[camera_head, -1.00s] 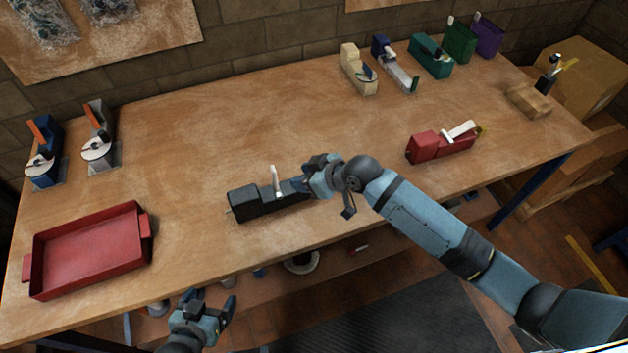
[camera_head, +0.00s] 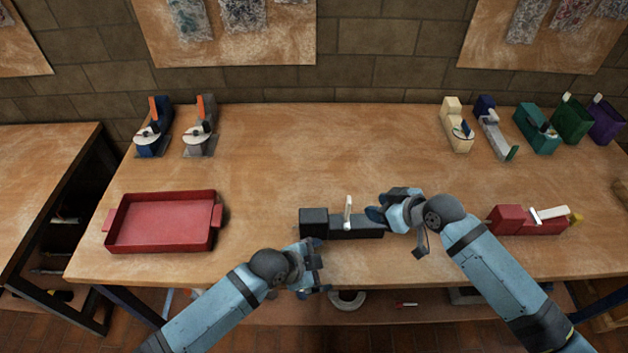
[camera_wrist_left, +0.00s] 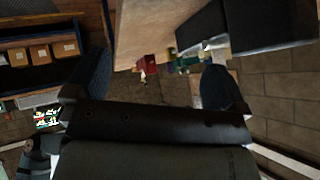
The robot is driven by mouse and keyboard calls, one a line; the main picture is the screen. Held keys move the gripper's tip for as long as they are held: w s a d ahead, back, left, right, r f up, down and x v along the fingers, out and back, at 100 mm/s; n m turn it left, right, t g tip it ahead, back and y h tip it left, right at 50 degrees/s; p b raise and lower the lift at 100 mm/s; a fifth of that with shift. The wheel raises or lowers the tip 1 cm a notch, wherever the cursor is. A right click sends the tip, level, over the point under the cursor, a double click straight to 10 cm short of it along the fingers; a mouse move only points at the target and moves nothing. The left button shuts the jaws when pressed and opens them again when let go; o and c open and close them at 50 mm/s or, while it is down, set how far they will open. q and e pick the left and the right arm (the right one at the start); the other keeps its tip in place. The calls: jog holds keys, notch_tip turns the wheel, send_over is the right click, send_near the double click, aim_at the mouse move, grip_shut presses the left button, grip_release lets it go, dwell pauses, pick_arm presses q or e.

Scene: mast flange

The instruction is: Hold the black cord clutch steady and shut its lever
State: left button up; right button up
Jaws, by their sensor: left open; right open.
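The black cord clutch (camera_head: 315,223) lies near the table's front edge, its long side running left to right. Its pale lever (camera_head: 348,209) stands up, nearly upright, from the middle of the body. My right gripper (camera_head: 380,206) is open at the clutch's right end, overlapping it in the picture; I cannot tell whether it touches. My left gripper (camera_head: 321,270) is open at the front edge, in front of the clutch and apart from it. In the left wrist view, a black block that looks like the clutch (camera_wrist_left: 270,22) shows at the upper right, beyond the open fingers.
A red tray (camera_head: 160,247) is on the left. A red clutch-like device (camera_head: 508,220) with a white lever lies to the right. Blue (camera_head: 152,140) and grey (camera_head: 200,138) devices stand at the back left, several others at the back right. The middle back is bare.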

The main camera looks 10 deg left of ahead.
pick_arm(q)
jog(key=w+d+r+m+g, duration=0.2)
jog(key=w+r+m+g, duration=0.1)
jog(key=w+m, duration=0.3)
notch_tip(320, 180, up, 9)
jog(key=m+g+y, duration=0.3)
jog(key=m+y, duration=0.3)
jog(key=m, duration=0.7)
send_over(313, 214)
notch_tip(313, 214, down, 13)
jog(key=shift+f, duration=0.1)
jog(key=shift+c, duration=0.5)
